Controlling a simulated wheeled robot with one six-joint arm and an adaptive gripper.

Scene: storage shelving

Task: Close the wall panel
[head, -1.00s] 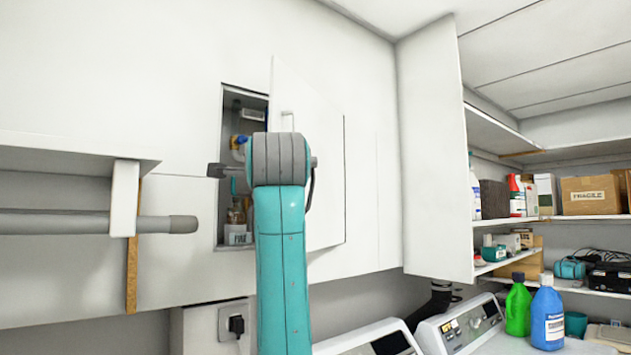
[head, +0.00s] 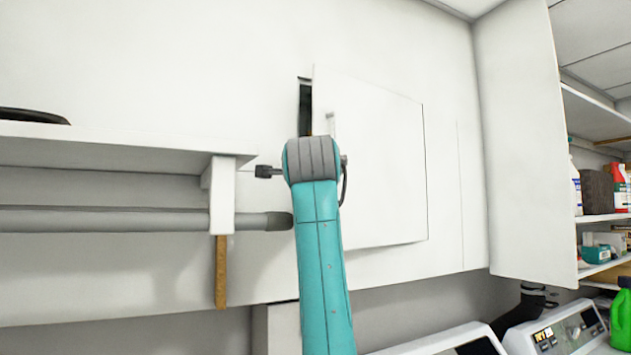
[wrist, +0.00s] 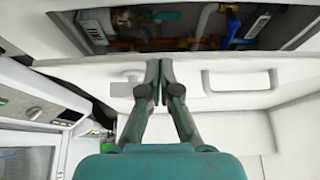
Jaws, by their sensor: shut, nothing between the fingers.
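The white wall panel (head: 380,165) is a hinged door standing slightly ajar from the wall, with its hinge side at the right. A dark gap (head: 305,105) shows along its left edge in the head view. Its handle (head: 331,123) is near the left edge. In the wrist view the panel (wrist: 185,98) and its handle (wrist: 240,82) lie below the dark opening (wrist: 190,28), where pipes and a blue valve show. My gripper (wrist: 158,68) is shut and empty, with its tips over the panel by its edge; contact cannot be told. In the head view my arm hides the fingers.
A white shelf (head: 110,147) with a grey rail (head: 130,220) under it juts out left of my arm. A tall white cabinet side (head: 530,150) stands at the right. Washing machines (head: 555,330) are below right, beside a green bottle (head: 621,310).

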